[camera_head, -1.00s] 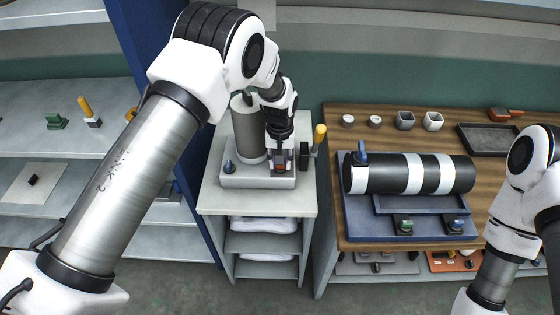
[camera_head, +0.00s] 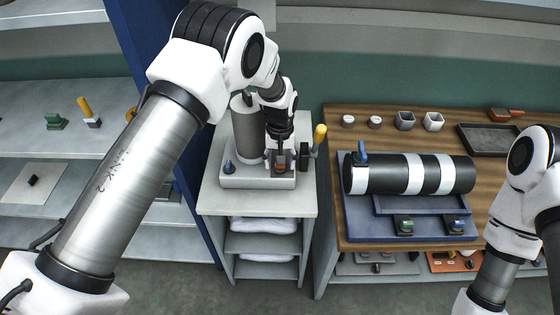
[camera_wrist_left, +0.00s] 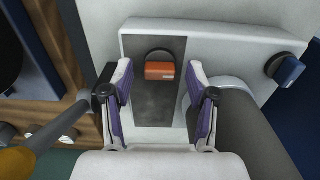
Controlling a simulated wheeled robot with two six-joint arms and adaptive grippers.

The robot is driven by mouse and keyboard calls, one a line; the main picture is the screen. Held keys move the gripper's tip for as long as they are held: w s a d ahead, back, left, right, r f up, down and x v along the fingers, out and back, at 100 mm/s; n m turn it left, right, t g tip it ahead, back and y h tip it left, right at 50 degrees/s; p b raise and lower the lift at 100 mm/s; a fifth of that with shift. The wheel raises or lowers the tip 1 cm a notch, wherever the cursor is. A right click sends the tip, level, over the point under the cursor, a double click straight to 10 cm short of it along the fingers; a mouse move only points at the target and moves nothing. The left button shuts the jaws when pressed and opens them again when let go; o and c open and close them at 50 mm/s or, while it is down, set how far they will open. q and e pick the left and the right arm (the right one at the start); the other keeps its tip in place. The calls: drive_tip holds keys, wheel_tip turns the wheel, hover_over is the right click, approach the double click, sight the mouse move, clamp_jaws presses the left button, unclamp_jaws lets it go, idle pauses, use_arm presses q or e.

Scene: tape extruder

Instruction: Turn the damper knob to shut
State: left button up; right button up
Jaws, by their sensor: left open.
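My left gripper (camera_head: 282,160) is open over the front of the grey machine base (camera_head: 240,181). In the left wrist view its two fingers (camera_wrist_left: 160,90) stand apart on either side of a small orange piece with a black round back (camera_wrist_left: 160,70), set on a dark plate. I cannot tell which is the damper knob. My right gripper is out of view.
A grey cylinder (camera_head: 248,128) stands behind the gripper. A yellow-handled lever (camera_head: 319,136) rises at the right of the base. A striped black roll (camera_head: 435,173) lies on a blue stand on the wooden table. The stand's front part of the grey cabinet top is clear.

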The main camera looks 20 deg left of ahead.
use_arm(q)
wheel_tip(320, 180, up, 12)
idle(0.3)
drive_tip(key=shift+f, duration=0.1)
